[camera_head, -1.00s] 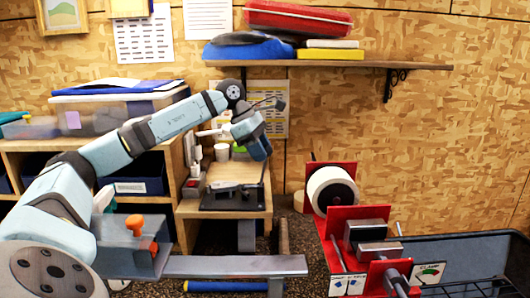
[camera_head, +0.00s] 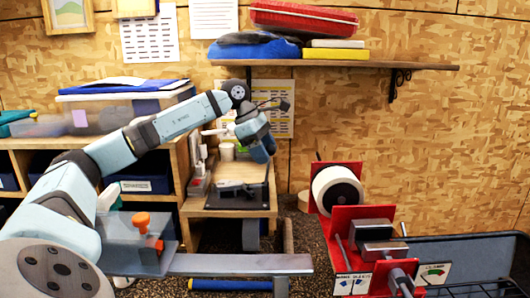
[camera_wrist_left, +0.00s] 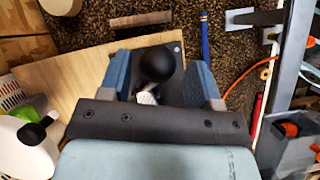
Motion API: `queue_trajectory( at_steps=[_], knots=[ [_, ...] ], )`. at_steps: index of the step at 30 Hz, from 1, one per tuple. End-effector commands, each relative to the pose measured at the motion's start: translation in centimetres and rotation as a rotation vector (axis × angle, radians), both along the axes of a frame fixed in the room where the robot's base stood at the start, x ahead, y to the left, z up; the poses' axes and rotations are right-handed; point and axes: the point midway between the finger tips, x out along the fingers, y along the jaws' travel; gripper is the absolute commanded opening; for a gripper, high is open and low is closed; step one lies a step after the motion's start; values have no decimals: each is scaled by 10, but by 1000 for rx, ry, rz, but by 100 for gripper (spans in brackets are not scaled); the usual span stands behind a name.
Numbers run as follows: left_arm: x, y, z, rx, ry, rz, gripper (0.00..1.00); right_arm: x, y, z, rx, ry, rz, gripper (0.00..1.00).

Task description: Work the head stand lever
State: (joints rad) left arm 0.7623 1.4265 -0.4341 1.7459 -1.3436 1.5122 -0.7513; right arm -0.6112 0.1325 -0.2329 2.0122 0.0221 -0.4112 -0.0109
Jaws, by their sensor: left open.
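The head stand (camera_head: 236,197) is a dark, low device on a small wooden table in the head view. Its thin lever stands at its right end, just under my left gripper (camera_head: 262,150). In the left wrist view, the lever's round black knob (camera_wrist_left: 157,63) lies between the two blue fingers of my left gripper (camera_wrist_left: 162,82). The fingers are apart, and I see a gap on both sides of the knob. The lower part of the lever is mostly hidden under the knob. My right gripper is not in view.
A red machine with a white roll (camera_head: 336,190) stands to the right, beside a grey tray (camera_head: 470,250). A metal beam (camera_head: 240,264) with an orange-handled clamp (camera_head: 141,222) is in front. A white bottle (camera_wrist_left: 30,135) stands near the gripper. A shelf (camera_head: 340,64) hangs above.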

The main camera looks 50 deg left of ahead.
Motion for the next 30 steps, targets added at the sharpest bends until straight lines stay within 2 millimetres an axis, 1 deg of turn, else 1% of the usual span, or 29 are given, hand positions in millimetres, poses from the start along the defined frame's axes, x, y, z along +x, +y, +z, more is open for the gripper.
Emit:
queue_trajectory(
  at_steps=[5,12,15,18,21,24,30],
  knots=[
    [-7,9,22,0,-5,3,57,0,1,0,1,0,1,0],
    [-24,28,72,-1,-5,2,57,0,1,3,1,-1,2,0],
    [-31,35,91,0,-4,0,57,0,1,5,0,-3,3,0],
    [-36,41,105,0,-2,-1,57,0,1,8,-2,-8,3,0],
    [-40,45,114,0,0,-1,57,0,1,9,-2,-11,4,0],
    [-42,47,119,0,0,-1,57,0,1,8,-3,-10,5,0],
    [-43,48,120,0,2,-2,57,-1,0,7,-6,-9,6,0]
  ],
)
